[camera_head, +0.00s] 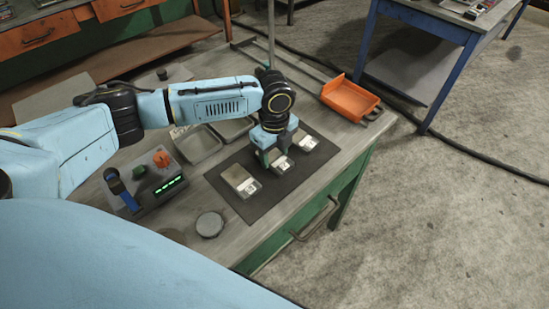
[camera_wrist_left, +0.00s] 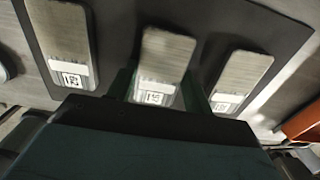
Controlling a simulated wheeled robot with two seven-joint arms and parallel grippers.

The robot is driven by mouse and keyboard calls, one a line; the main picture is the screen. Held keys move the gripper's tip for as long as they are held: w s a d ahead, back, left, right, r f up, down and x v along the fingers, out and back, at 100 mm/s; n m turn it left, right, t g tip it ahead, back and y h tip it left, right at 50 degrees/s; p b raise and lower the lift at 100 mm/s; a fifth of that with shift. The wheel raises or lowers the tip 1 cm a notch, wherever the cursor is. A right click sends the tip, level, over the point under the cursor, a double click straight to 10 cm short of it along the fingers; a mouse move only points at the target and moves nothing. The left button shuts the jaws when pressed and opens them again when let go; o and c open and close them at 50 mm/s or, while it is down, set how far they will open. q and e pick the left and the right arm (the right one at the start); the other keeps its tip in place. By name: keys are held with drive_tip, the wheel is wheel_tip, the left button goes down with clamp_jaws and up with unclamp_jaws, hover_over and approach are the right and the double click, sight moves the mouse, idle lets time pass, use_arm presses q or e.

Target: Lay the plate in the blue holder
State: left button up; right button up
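Three flat grey plates with white printed labels lie in a row on a dark mat (camera_head: 262,203): a left one (camera_head: 238,178), a middle one (camera_head: 283,164) and a right one (camera_head: 307,143). My left gripper (camera_head: 272,155) points down at the middle plate and partly hides it. In the left wrist view its fingers (camera_wrist_left: 160,88) stand apart on either side of the middle plate (camera_wrist_left: 165,55); whether they touch it I cannot tell. My right gripper is not in view.
The dark device (camera_head: 165,182) has an orange knob. Metal trays (camera_head: 198,146) lie behind the mat, and a round grey disc (camera_head: 209,224) sits at the front. An orange bin (camera_head: 350,99) stands at the back right. The bench edge is right of the mat.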

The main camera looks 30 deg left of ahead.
use_arm(q)
drive_tip(key=c, duration=0.9)
